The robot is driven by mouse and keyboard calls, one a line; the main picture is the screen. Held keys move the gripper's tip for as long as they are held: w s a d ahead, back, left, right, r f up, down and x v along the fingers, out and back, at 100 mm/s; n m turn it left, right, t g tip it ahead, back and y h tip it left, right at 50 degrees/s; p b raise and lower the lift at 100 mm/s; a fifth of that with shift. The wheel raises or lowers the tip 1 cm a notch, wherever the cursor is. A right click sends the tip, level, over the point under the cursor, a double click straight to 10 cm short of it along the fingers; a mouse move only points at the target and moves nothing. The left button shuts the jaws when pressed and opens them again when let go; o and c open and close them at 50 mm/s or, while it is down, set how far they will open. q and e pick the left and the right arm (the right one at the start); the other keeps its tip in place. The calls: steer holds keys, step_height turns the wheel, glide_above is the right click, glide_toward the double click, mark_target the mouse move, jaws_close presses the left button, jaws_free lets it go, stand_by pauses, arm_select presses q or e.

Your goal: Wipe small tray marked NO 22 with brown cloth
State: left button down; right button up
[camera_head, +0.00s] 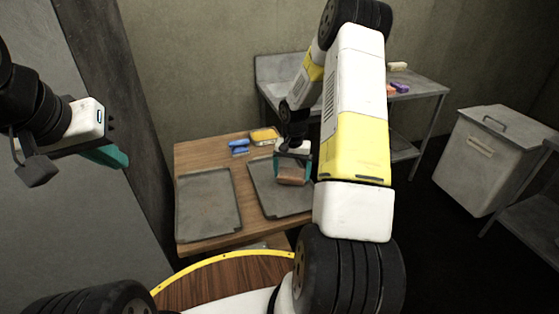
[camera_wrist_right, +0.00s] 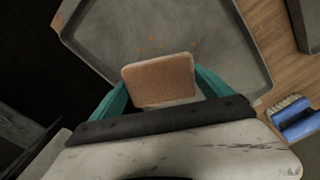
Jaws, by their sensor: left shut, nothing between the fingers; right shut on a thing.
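Two grey metal trays lie on the wooden table, one at the left (camera_head: 222,215) and one at the right (camera_head: 263,181). No NO 22 marking is readable on either. My right gripper (camera_head: 292,171) is shut on a brown cloth-like pad (camera_wrist_right: 160,80) over the right tray. The right wrist view shows that tray (camera_wrist_right: 220,55) under the pad, with orange-brown crumbs beyond it; I cannot tell whether the pad touches it. My arm and gripper hide part of the tray in the head view. My left gripper (camera_head: 112,156) is shut and empty, away at the upper left.
A blue brush (camera_head: 238,144) and a yellow sponge-like item (camera_head: 264,136) lie at the table's back edge; the brush also shows in the right wrist view (camera_wrist_right: 293,118). A metal bench (camera_head: 425,85) with small items stands behind. A grey lidded bin (camera_head: 478,165) stands at the right.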

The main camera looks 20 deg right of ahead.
mark_target(282, 172)
steer(key=shift+a+f, duration=0.15)
steer(key=shift+a, duration=1.6)
steer(key=shift+a+f, duration=0.15)
steer(key=shift+a, duration=1.65)
steer(key=shift+a+f, duration=0.15)
steer(key=shift+a, duration=1.6)
steer(key=shift+w+f, duration=0.1)
steer(key=shift+w, duration=0.95)
steer(key=shift+d, duration=1.85)
steer(key=shift+s+d+f, duration=0.1)
steer(key=shift+d, duration=1.8)
steer(key=shift+s+d, duration=0.1)
steer(key=shift+d, duration=1.6)
steer(key=shift+a+r, duration=0.1)
steer(key=shift+r, duration=3.05)
steer(key=shift+r, duration=0.1)
